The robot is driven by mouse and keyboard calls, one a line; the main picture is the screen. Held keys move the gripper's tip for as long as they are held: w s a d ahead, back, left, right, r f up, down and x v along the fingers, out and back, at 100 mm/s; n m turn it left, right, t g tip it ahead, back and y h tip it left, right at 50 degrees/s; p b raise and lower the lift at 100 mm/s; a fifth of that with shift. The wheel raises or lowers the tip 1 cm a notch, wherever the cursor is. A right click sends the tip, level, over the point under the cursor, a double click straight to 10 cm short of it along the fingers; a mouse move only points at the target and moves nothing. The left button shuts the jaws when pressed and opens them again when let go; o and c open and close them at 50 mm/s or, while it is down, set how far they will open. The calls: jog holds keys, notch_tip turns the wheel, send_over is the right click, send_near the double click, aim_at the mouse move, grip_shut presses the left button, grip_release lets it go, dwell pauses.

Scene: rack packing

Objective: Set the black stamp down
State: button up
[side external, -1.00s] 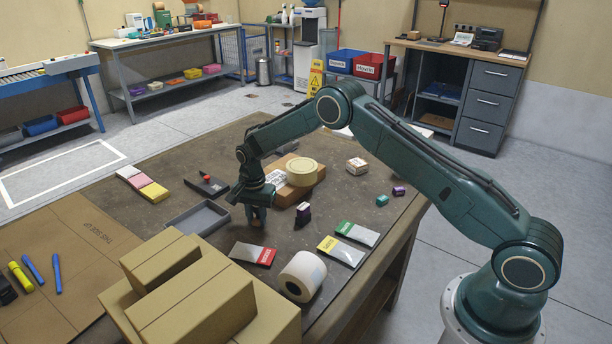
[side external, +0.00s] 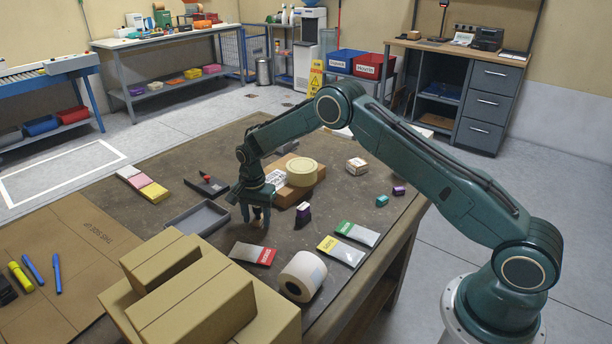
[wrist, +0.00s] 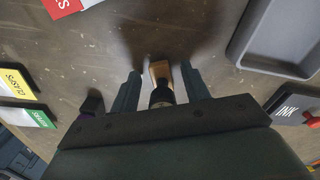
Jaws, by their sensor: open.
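The black stamp (wrist: 160,72), with a tan part and a black part, stands between my fingers in the wrist view. It appears to rest on the dark table. My gripper (wrist: 161,90) is open, with a gap on each side of the stamp. In the side view my gripper (side external: 255,216) is low over the table, beside the grey tray, and its fingers mostly hide the stamp.
A grey tray (side external: 197,219) is just left of my gripper. A purple-and-black block (side external: 303,212) stands close on the right. A black ink pad (side external: 206,186) and a cardboard box (side external: 300,192) are behind.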

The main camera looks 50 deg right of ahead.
aim_at(255, 208)
notch_tip(255, 208, up, 11)
jog(key=shift+r, duration=0.5)
jog(key=shift+r, duration=0.1)
dwell(0.6)
jog(key=s+r+n+t, duration=0.3)
jog(key=s+r+n, duration=0.4)
jog(key=s+r, duration=1.35)
jog(key=s+a+n+t, duration=0.1)
jog(key=s+n, duration=0.5)
jog(key=s, duration=1.5)
jog(key=shift+a+t, duration=0.2)
jog(key=shift+t, duration=0.6)
